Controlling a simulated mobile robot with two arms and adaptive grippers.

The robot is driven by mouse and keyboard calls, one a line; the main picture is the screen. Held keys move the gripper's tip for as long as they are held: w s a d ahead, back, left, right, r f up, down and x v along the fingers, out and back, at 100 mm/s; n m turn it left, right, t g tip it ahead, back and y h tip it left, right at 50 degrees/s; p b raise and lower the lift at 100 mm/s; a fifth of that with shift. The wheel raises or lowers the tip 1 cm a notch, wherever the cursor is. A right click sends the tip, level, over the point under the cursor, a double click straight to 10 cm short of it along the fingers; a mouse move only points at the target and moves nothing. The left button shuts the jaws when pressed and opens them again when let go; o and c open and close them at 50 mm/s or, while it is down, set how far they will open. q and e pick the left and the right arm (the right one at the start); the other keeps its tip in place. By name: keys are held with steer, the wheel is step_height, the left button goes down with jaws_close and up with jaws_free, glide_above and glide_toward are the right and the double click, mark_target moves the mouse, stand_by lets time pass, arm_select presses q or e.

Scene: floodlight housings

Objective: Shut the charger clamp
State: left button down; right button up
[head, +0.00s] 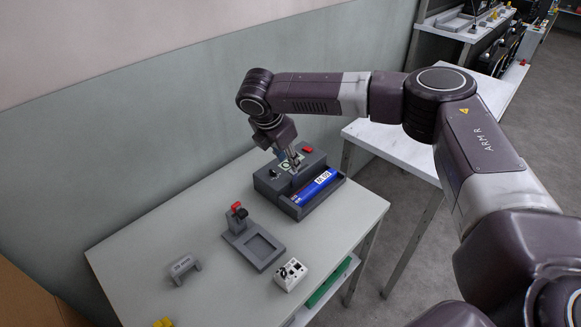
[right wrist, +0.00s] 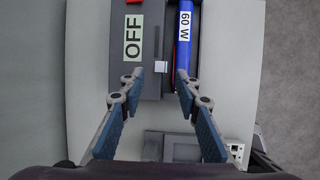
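The charger is a dark grey box (head: 267,186) at the back right of the table, with a green-white label reading OFF (right wrist: 133,37) and a red part (head: 307,150). My right gripper (head: 294,161) is over the charger, pointing down. In the right wrist view its fingers (right wrist: 160,77) are apart, with the pale block showing between the tips. My left gripper is not in view.
A grey fixture (head: 262,250) with a red-topped upright stands nearer on the table. A white box with holes (head: 290,274), a grey bracket (head: 184,267) and yellow parts (head: 162,322) are also there. A wall runs behind.

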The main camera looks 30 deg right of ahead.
mark_target(291, 173)
steer(key=shift+x, duration=2.35)
steer(key=shift+c, duration=0.2)
jaws_close()
